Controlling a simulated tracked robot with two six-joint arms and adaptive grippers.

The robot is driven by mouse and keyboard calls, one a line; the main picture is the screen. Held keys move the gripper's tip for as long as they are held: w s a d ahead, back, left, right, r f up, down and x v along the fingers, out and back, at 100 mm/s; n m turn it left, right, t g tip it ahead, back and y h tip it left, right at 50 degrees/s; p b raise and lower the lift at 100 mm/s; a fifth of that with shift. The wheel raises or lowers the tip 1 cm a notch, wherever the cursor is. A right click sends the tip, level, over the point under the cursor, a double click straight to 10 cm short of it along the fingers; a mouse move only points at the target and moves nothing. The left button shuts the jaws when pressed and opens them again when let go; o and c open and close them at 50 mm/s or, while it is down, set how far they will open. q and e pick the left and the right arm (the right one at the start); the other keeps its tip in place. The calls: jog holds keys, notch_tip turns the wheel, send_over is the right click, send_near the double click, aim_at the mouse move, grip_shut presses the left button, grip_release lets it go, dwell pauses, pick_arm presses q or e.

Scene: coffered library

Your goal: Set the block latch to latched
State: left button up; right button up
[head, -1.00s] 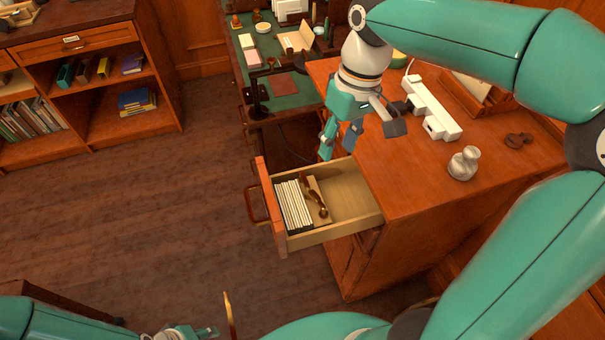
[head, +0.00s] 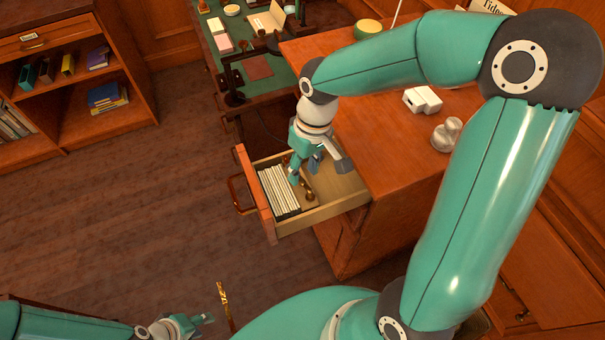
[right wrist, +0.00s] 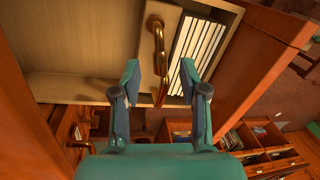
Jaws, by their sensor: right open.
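The block latch is a pale wooden block (right wrist: 171,60) with a curved brass lever (right wrist: 157,35), inside an open drawer (head: 331,211). In the head view the brass lever (head: 309,194) is partly hidden by my right gripper. My right gripper (head: 319,171) is open and empty, pointing down over the drawer. In the right wrist view its fingers (right wrist: 160,72) are spread to either side of the lever's line, with the lever ahead of them; I see no contact. My left gripper (head: 203,319) is low at the bottom left, far from the drawer; its finger opening is unclear.
White-edged files (head: 278,190) stand in the drawer beside the block. The cabinet top (head: 375,130) holds a white box (head: 422,99) and a silvery knobbed object (head: 446,134). A green-topped desk (head: 262,87) stands behind. The floor left of the drawer is clear.

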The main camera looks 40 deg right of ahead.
aim_at(303, 186)
jog(key=shift+a+f, duration=0.2)
jog(key=shift+f, duration=1)
grip_shut()
